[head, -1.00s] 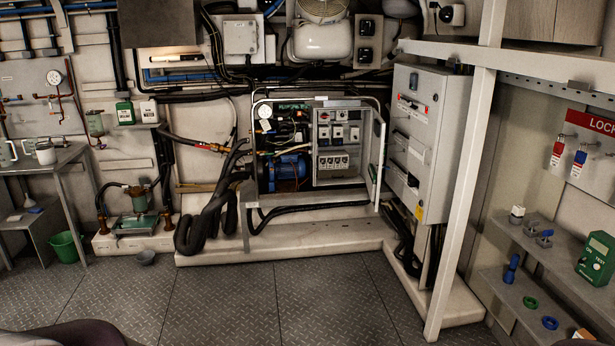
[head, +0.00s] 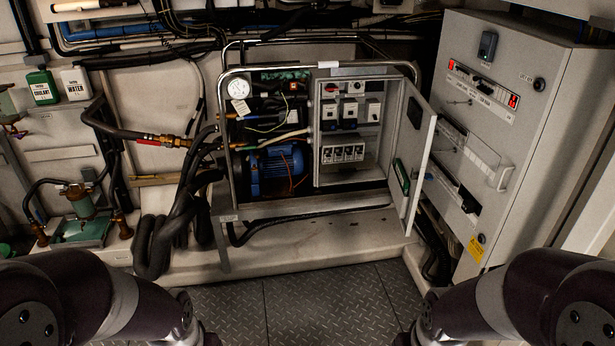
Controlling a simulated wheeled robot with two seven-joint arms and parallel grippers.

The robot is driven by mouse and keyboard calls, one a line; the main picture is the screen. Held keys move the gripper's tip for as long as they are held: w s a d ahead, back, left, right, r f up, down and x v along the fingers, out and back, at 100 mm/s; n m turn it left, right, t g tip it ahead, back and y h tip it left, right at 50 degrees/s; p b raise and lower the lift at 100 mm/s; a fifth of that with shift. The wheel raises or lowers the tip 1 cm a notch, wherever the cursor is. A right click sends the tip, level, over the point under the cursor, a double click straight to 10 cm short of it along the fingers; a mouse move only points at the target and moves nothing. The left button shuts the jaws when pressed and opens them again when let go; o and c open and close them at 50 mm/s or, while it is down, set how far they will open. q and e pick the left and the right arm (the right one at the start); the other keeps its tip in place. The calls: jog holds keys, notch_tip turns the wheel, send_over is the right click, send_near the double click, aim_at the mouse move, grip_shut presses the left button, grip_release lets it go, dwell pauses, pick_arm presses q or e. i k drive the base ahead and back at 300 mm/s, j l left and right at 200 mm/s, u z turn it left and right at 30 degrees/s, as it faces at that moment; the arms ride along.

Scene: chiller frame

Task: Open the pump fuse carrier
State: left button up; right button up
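The chiller frame (head: 236,75) stands ahead, with an open control box (head: 322,170) on its right side. Inside the box, a row of several white fuse carriers (head: 342,153) sits low. They are too small to tell which is the pump fuse carrier or whether any is open. The box door (head: 411,155) is swung open to the right. My two arms come in at the lower left and lower right corners. Both grippers are out of view, and nothing of mine touches the box.
A blue motor (head: 276,170) and a pressure gauge (head: 238,88) are left of the box. Black hoses (head: 165,240) hang at the frame's left. A tall grey cabinet (head: 507,125) stands close right of the open door. The floor (head: 310,300) ahead is clear.

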aim_at(328, 156)
jog(key=i+l, duration=0.1)
jog(key=i, duration=0.45)
jog(key=i+l, duration=0.1)
jog(key=i, duration=0.45)
jog(key=i+l+u, duration=0.45)
jog(key=i+l, duration=0.2)
jog(key=i, duration=0.15)
jog(key=i+l+u, duration=0.45)
jog(key=i+l, duration=0.3)
jog(key=l, duration=0.15)
